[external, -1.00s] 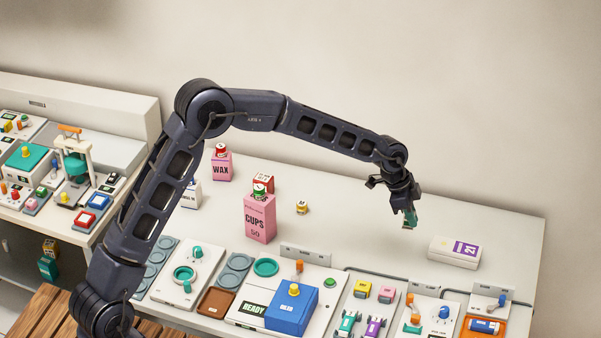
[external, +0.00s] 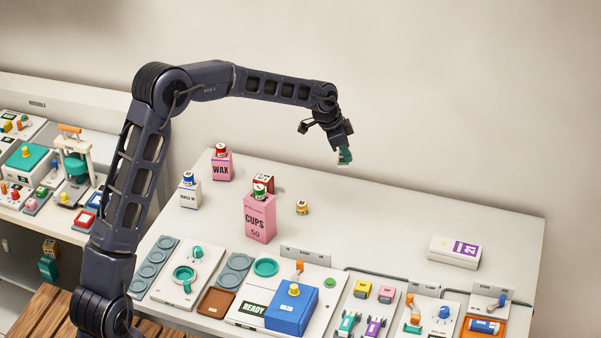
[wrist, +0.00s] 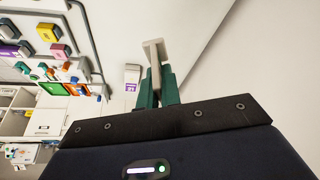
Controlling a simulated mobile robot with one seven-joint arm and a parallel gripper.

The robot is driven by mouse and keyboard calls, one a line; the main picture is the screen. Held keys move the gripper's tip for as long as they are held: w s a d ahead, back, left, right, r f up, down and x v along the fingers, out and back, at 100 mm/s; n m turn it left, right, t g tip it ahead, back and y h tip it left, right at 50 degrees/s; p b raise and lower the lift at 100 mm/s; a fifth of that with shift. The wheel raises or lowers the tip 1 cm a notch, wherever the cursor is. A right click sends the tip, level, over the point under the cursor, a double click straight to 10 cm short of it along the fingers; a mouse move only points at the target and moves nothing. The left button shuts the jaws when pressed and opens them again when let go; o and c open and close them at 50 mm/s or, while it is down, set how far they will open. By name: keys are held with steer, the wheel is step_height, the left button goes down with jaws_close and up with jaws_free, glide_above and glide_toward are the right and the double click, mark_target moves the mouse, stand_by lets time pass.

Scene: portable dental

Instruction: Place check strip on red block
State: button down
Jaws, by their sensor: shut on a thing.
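My gripper (external: 345,156) is raised above the back of the white table in the external view. Its green fingers are shut on a pale, flat strip, which I take to be the check strip (wrist: 154,50). In the wrist view the strip sticks out beyond the fingertips (wrist: 158,88). In the external view it is too small to make out clearly. I cannot identify the red block for certain. A small red-and-white item (external: 263,181) stands behind the pink CUPS box, partly hidden. A red piece (external: 97,201) also shows on the left bench.
The pink CUPS box (external: 260,219) and pink WAX box (external: 221,166) stand left of my gripper. A small yellow-topped item (external: 302,207) is below it. A white box with a purple label (external: 453,252) lies at the right. Devices fill the front edge; the back middle is clear.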

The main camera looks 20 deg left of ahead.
steer(key=w+a+r+n, duration=0.1)
steer(key=w+a, duration=0.2)
steer(key=a, duration=0.4)
steer(key=w+a+r+n, duration=0.1)
steer(key=w+a, duration=0.1)
steer(key=a, duration=0.6)
steer(key=r+n+t, duration=0.1)
steer(key=r+n, duration=0.1)
glide_above(265, 177)
steer(key=shift+y, duration=0.4)
step_height(265, 177, down, 20)
steer(key=shift+w+f, duration=0.1)
steer(key=shift+f, duration=0.15)
steer(key=c, duration=1.6)
jaws_free()
